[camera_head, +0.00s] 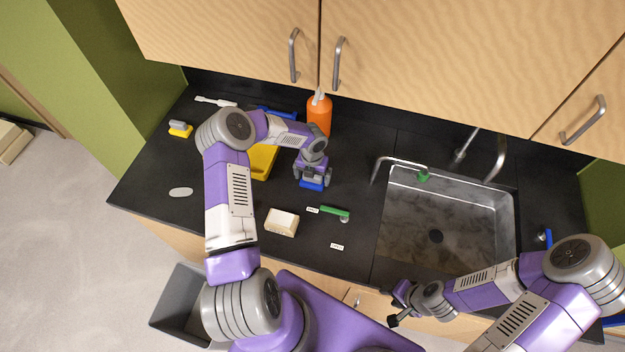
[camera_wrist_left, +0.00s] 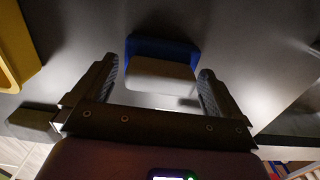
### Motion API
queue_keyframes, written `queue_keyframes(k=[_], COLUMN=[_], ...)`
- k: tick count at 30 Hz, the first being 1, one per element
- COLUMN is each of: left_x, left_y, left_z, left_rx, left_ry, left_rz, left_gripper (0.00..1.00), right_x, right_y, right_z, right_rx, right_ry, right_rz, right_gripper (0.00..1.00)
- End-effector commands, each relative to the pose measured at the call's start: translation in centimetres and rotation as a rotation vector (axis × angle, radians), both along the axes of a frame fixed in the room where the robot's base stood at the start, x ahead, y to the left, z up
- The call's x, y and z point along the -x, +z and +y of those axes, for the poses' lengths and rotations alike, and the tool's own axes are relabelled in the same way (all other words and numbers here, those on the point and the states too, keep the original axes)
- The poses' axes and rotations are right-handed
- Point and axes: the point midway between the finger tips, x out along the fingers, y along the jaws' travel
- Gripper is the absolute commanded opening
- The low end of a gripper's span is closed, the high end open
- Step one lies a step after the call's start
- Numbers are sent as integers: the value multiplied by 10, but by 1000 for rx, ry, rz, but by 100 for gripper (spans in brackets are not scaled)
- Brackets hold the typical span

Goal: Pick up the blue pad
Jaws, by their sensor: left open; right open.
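The blue pad (camera_head: 312,185) lies on the black counter, left of the sink, partly hidden under my left gripper (camera_head: 313,177). In the left wrist view the blue pad (camera_wrist_left: 145,45) has a pale grey block on it and sits between and slightly beyond the two fingertips. My left gripper (camera_wrist_left: 158,80) is open, with a visible gap between each finger and the pad. My right gripper (camera_head: 396,305) is open and empty, low in front of the counter near the sink.
A yellow tray (camera_head: 262,162) stands left of the pad, partly behind my left arm. An orange bottle (camera_head: 319,116) stands behind it. A beige block (camera_head: 282,222) and a green-handled tool (camera_head: 334,212) lie in front. The sink (camera_head: 448,218) is on the right.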

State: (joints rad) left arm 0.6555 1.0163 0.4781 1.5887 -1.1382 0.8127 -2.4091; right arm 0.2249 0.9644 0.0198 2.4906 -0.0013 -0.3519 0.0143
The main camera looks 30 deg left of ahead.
Motion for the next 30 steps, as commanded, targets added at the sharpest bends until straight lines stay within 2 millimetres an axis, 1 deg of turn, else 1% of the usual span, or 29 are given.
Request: queue_keyframes(k=[3, 4, 9, 11, 12, 17, 20, 23, 30], left_x=[0, 0, 0, 0, 0, 0, 0, -1, -1], left_y=[0, 0, 0, 0, 1, 1, 5, 19, 68], left_z=[0, 0, 0, 0, 0, 0, 0, 1, 1], left_rx=[0, 0, 0, 0, 0, 0, -1, -3, -3], left_ry=[0, 0, 0, 0, 0, -1, -1, -1, 0], left_rz=[0, 0, 0, 0, 0, 0, -2, -2, -4], left_gripper=[100, 97, 71, 62, 59, 59, 59, 59, 59], right_x=[0, 0, 0, 0, 0, 0, 0, 0, 0], right_y=[0, 0, 0, 0, 0, 0, 0, 1, 2], right_z=[0, 0, 0, 0, 0, 0, 0, 0, 0], right_rx=[0, 0, 0, 0, 0, 0, 0, 0, 0], right_ry=[0, 0, 0, 0, 0, 0, 0, 0, 0], right_rz=[0, 0, 0, 0, 0, 0, 0, 0, 0], right_gripper=[43, 43, 43, 43, 43, 43, 43, 43, 43])
